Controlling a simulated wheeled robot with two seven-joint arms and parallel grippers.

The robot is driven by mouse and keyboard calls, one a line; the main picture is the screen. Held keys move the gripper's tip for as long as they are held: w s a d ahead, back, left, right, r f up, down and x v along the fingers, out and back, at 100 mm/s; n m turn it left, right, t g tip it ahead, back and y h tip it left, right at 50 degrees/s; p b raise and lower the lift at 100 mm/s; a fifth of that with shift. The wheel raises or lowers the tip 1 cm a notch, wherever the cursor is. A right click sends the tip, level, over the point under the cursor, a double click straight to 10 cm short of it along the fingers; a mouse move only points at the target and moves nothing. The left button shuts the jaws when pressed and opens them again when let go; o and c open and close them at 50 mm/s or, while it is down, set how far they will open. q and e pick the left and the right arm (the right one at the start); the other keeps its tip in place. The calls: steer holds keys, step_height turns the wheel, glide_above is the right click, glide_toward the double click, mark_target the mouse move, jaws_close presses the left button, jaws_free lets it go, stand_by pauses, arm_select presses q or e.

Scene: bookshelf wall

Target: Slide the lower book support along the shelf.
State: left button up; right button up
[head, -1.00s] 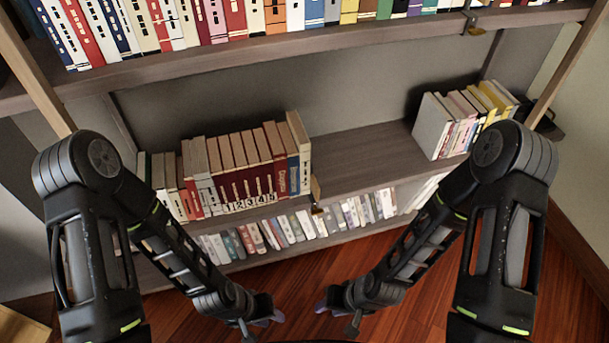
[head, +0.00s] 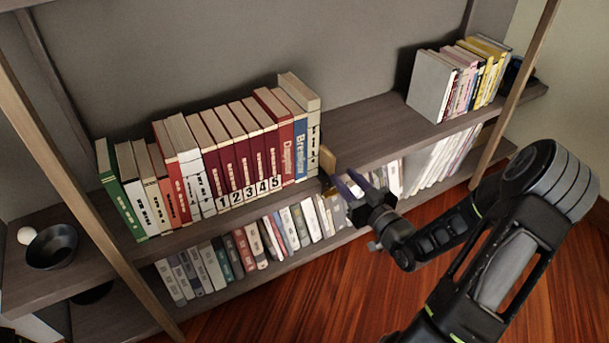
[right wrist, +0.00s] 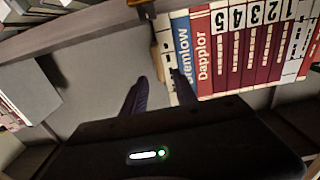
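The lower book support (head: 327,159) is a small tan plate at the right end of the book row on the middle shelf. It also shows in the right wrist view (right wrist: 156,58), upright beside the end book. My right gripper (head: 349,183) is in front of the shelf edge, just right of and below the support. In the right wrist view its two dark purple fingers (right wrist: 160,77) are apart with nothing gripped between them. The support appears ahead of the gap between the fingertips; I cannot tell whether they touch it. My left gripper is out of view.
Books (head: 235,150) fill the shelf left of the support. The shelf (head: 375,140) is bare from the support to another book group (head: 460,80) at right. More books (head: 300,220) stand on the shelf below. A black bowl (head: 52,246) sits at far left.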

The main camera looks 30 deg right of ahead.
mark_target(334, 166)
steer(key=shift+r, duration=0.1)
steer(key=shift+w, duration=0.1)
steer(key=w+b, duration=0.1)
steer(key=w, duration=0.5)
steer(key=shift+w+d+f+b, duration=0.1)
steer(key=shift+w+f+b, duration=0.1)
steer(key=shift+b, duration=0.2)
steer(key=shift+w+r, duration=0.1)
steer(key=shift+w, duration=0.5)
jaws_close()
stand_by(0.7)
